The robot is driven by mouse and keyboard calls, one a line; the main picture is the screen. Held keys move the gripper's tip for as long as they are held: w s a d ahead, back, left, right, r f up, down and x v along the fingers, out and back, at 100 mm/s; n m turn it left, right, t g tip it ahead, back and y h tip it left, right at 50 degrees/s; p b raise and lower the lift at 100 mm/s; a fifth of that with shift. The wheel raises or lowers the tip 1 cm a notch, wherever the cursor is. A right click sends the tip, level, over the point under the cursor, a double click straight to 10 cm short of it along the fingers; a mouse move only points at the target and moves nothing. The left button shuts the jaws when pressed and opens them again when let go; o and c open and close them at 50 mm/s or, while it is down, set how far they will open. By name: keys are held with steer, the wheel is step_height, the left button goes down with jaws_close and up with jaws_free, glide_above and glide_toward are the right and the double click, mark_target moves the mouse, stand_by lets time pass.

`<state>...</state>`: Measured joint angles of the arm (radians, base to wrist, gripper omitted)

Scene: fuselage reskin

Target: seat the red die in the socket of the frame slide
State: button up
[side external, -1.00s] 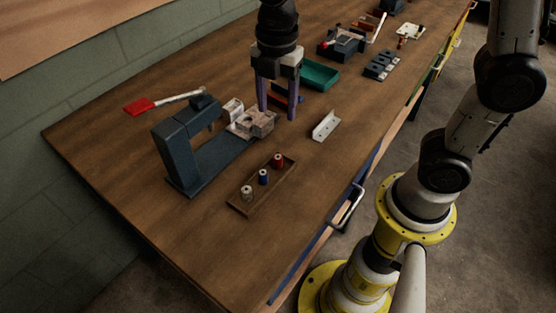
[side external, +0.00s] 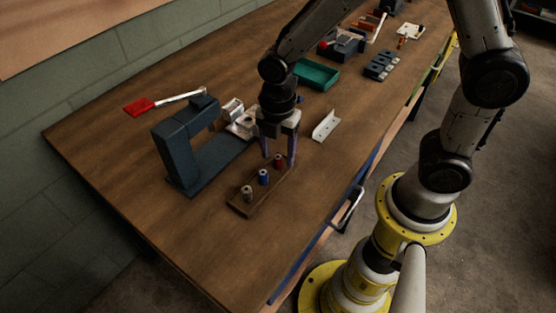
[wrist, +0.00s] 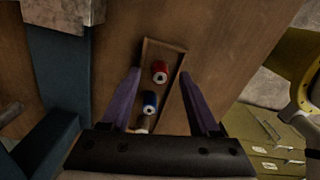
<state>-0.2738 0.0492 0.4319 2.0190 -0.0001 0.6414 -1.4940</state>
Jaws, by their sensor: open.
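The red die (side external: 278,160) stands at the far end of a wooden tray (side external: 238,207), beside a blue die (side external: 263,177) and a grey one (side external: 247,193). My gripper (side external: 279,163) is open above that end, with its fingers apart on either side of the red die in the side view. In the wrist view the red die (wrist: 160,72) shows ahead between the open fingers (wrist: 163,80), with the blue die (wrist: 150,102) nearer. The frame slide (side external: 240,124) sits by the blue-grey C-frame press (side external: 178,155). My gripper partly covers the slide, and its socket is hard to see.
A metal angle piece (side external: 326,126) lies right of my gripper. A green tray (side external: 317,75) and dark blocks (side external: 381,66) stand farther back. The table's front left is clear.

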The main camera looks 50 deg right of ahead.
steer(key=shift+f, duration=0.65)
jaws_close()
